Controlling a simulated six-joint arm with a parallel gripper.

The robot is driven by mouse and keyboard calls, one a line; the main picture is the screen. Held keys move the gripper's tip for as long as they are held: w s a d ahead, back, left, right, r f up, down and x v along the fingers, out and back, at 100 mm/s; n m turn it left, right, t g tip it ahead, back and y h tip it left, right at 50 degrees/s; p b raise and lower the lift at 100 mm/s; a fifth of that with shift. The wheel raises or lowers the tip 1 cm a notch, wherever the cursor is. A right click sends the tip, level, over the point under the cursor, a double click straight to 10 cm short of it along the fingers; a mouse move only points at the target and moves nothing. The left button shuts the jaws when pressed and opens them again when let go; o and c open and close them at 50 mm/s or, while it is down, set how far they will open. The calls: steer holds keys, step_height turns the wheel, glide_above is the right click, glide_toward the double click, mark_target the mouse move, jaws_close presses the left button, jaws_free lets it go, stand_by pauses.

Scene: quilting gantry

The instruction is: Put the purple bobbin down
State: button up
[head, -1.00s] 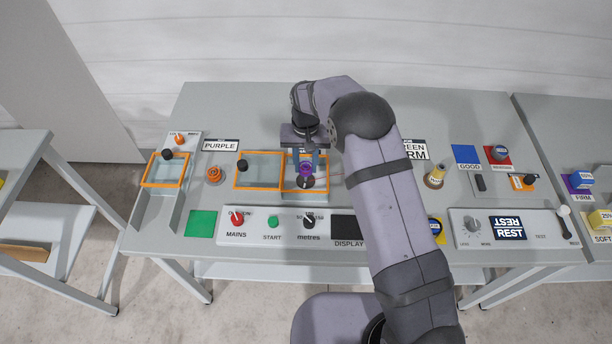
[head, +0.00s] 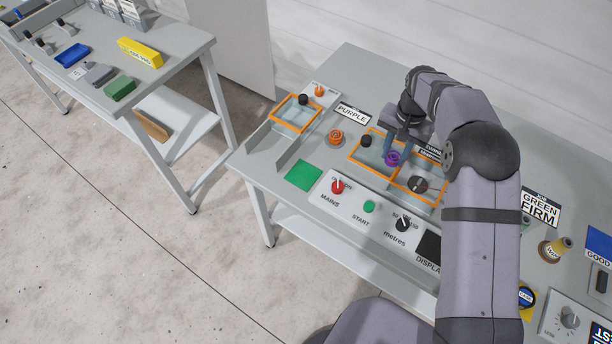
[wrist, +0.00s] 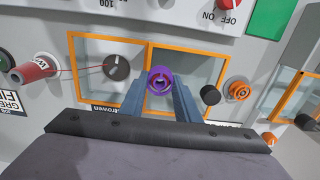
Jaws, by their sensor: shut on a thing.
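The purple bobbin (head: 392,159) is held between the fingers of my gripper (head: 390,150), above the border between two orange-framed windows. In the wrist view the bobbin (wrist: 160,80) sits between the blue fingertips (wrist: 159,92), its round end facing the camera. Whether it touches anything below cannot be told. A sign reading PURPLE (head: 352,114) lies on the bench behind an orange bobbin-like piece (head: 335,138).
The orange-framed windows have black knobs; one dark round knob (head: 417,184) is close to my gripper. A control panel (head: 376,213) with MAINS and START runs along the front. A green pad (head: 303,176) lies left. A thread spool (wrist: 33,69) stands at left in the wrist view.

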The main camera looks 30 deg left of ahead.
steer(key=s+a+r+b, duration=0.1)
steer(key=s+a+b, duration=0.35)
steer(key=a, duration=0.75)
glide_toward(303, 175)
steer(key=shift+f+p, duration=1.1)
steer(key=shift+f, duration=1.95)
steer(key=shift+f, duration=0.1)
steer(key=o, duration=1.2)
steer(key=shift+c, duration=0.2)
step_height(303, 175, up, 12)
steer(key=b, duration=0.3)
steer(key=shift+w, duration=0.1)
